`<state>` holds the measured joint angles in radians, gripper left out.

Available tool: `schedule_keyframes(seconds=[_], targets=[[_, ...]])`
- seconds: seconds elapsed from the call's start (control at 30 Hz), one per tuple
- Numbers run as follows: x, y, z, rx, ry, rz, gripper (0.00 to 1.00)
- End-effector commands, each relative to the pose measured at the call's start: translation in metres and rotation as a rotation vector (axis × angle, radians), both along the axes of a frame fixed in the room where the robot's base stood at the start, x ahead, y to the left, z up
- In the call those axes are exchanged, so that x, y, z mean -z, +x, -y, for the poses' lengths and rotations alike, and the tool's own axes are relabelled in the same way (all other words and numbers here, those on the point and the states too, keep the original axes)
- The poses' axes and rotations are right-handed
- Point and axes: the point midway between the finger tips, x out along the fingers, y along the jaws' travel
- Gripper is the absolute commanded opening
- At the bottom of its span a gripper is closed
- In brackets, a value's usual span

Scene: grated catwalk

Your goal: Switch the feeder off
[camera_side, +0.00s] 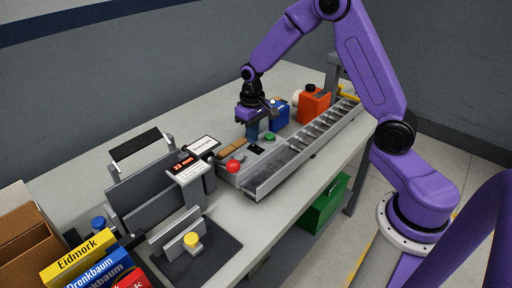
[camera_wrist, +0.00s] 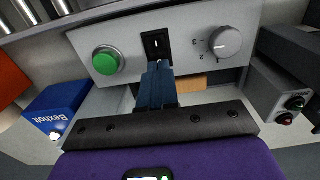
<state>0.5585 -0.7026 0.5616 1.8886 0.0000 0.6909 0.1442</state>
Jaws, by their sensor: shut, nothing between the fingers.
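The feeder's grey control panel (camera_wrist: 190,25) carries a green button (camera_wrist: 106,60), a black rocker switch (camera_wrist: 156,42) and a grey knob (camera_wrist: 226,42). A small white mark shows on the switch; I cannot tell which way it is tipped. My gripper (camera_wrist: 158,66) is shut and empty, its blue fingertips just at the switch's lower edge in the wrist view. I cannot tell whether they touch it. In the side view, my gripper (camera_side: 252,138) points down above the panel, beside the green button (camera_side: 270,137) and close to the switch (camera_side: 257,148).
The feeder's metal channel (camera_side: 290,155) runs along the bench's front. A red ball-shaped knob (camera_side: 233,166) and a display unit (camera_side: 186,165) stand to the left.

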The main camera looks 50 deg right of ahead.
Motion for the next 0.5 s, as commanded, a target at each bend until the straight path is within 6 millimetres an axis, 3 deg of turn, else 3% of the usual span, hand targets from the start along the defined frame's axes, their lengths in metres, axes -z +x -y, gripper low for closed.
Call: schedule_keyframes(seconds=[0.5], targets=[[0.0069,-0.0002,0.0001,0.000,0.000,-0.001,0.00]])
